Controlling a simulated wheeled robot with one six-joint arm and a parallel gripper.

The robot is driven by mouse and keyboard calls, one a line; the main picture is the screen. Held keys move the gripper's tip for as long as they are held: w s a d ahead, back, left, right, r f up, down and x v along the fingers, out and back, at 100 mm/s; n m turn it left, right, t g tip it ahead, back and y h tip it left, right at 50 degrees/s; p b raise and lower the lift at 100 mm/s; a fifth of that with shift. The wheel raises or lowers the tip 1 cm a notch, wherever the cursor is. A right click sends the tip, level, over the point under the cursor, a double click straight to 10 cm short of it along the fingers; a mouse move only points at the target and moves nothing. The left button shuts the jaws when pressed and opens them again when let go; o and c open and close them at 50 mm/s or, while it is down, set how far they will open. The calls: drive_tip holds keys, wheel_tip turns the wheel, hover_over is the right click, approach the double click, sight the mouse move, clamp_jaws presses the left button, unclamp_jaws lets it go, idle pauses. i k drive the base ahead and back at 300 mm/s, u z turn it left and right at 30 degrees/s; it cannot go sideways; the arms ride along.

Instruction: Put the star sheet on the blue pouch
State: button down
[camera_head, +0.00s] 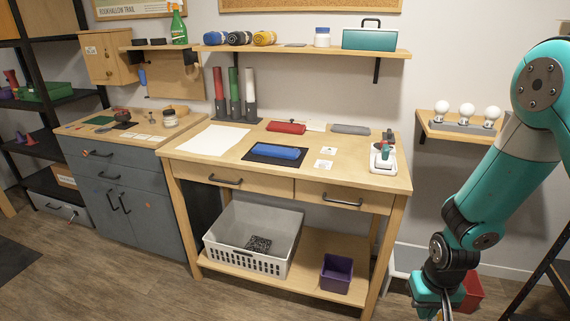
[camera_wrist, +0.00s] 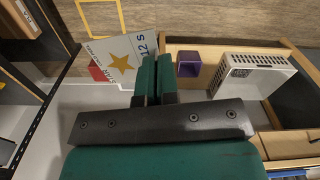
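The blue pouch (camera_head: 277,152) lies flat on a black mat on the middle workbench. The star sheet (camera_wrist: 108,60), pale grey with a gold star and printed lettering, shows in the wrist view. Its right edge runs in behind my gripper's fingers. My gripper (camera_wrist: 156,72) has its two green fingers close together, shut on the edge of the sheet. In the head view my gripper (camera_head: 437,308) hangs low at the bottom right, in front of and below the workbench top. The sheet is mostly cut off there by the frame edge.
The workbench top (camera_head: 225,160) also holds a white paper, red and grey cases, small cards and a white tool holder. A grey basket (camera_head: 250,235) and purple bin (camera_head: 337,272) stand on its lower shelf. A red bin (camera_head: 472,290) is beside my arm.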

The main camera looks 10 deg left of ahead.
sight(276, 148)
drive_tip(key=u, duration=0.05)
drive_tip(key=k, duration=0.55)
drive_tip(key=z, duration=0.4)
drive_tip(key=i, duration=1.65)
drive_tip(key=u, duration=0.9)
